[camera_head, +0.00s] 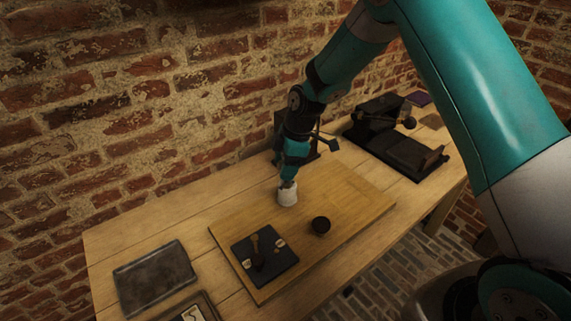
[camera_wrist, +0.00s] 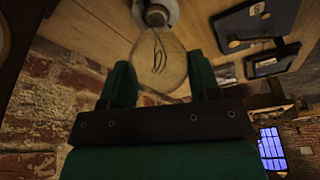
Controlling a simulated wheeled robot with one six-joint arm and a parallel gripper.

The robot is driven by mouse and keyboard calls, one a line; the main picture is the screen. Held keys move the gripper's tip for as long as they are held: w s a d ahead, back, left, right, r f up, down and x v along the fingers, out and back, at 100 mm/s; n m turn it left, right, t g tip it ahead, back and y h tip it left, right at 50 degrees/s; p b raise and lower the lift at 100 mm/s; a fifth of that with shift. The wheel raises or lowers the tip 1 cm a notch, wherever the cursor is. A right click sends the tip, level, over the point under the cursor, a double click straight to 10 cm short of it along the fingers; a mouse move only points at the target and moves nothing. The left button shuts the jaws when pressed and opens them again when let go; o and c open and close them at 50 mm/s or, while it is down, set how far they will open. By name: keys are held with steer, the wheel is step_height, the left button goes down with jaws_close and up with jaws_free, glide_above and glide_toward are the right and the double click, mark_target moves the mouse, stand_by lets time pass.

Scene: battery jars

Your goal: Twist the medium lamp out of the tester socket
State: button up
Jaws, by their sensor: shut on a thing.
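A clear glass lamp (camera_wrist: 160,72) with a looped filament sits between the two green fingers of my gripper (camera_wrist: 160,62) in the wrist view. Its neck meets a white socket (camera_wrist: 170,8) with a dark centre at the top of that view. In the head view my gripper (camera_head: 288,183) points down onto the white socket (camera_head: 287,197), which stands on the wooden board. The lamp is hidden there by the gripper. My gripper is shut on the lamp. I cannot tell how far its base is seated.
The wooden board (camera_head: 345,190) lies on the table. A black plate (camera_head: 287,272) with small parts and a dark round cup (camera_head: 321,225) are in front. A grey tray (camera_head: 150,280) lies at the left. Black equipment (camera_head: 395,150) stands at the back right, and a brick wall is behind.

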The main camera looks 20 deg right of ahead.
steer(key=n+g+b, duration=0.1)
steer(key=n, duration=0.4)
steer(key=shift+s+f, duration=0.1)
steer(key=shift+n+g, duration=0.4)
steer(key=shift+n, duration=0.3)
steer(key=n+b, duration=0.1)
steer(key=n, duration=0.1)
steer(key=shift+d+n+h+b, duration=0.1)
steer(key=shift+n+h+b, duration=0.2)
steer(key=shift+n, duration=0.1)
steer(key=shift+s+n+g+b, duration=0.15)
steer(key=shift+n+g+b, duration=0.3)
steer(key=shift+n, duration=0.75)
steer(key=shift+r, duration=0.3)
steer(key=shift+r+p, duration=0.85)
steer(key=shift+r, duration=0.2)
